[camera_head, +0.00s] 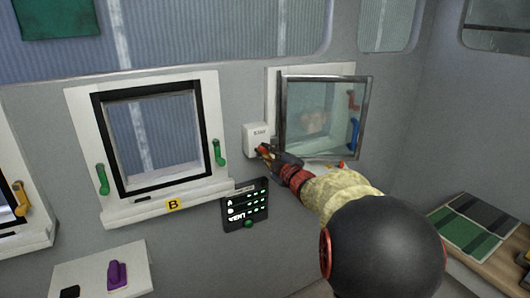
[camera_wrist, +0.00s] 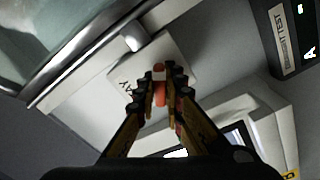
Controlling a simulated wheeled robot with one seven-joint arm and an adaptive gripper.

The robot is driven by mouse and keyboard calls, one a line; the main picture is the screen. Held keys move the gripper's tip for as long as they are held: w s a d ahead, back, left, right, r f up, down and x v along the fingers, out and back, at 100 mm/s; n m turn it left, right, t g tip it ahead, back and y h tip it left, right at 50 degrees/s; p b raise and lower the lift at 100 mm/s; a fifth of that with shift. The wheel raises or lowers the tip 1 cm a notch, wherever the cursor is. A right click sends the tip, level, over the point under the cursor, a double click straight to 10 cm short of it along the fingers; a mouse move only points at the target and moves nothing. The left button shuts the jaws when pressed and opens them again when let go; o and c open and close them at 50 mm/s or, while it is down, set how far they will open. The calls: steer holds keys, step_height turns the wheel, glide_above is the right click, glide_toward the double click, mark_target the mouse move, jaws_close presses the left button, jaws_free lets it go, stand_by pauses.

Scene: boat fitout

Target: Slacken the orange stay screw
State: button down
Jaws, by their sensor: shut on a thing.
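The orange stay screw (camera_wrist: 160,93) shows between my fingertips in the wrist view. It sits at a white box (camera_head: 256,134) on the wall, left of the open window; the box also shows in the wrist view (camera_wrist: 186,56) with partly hidden lettering. My gripper (camera_head: 266,152) reaches the lower part of this box from the right. In the wrist view my gripper (camera_wrist: 160,84) is shut on the screw, one finger on each side. The fingers hide the screw's sides, and its turn position cannot be told.
The framed window sash (camera_head: 325,118) stands open just right of the box, with red and blue handles. Window B (camera_head: 150,140) with green handles is to the left. A black labelled panel (camera_head: 246,207) is below the box. A bench (camera_head: 480,232) stands at the right.

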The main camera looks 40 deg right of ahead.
steer(key=n, duration=0.5)
steer(key=shift+f, duration=0.1)
steer(key=shift+n, duration=0.3)
stand_by(0.4)
steer(key=c, duration=1.9)
jaws_free()
steer(key=v, duration=0.7)
steer(key=shift+s, duration=0.25)
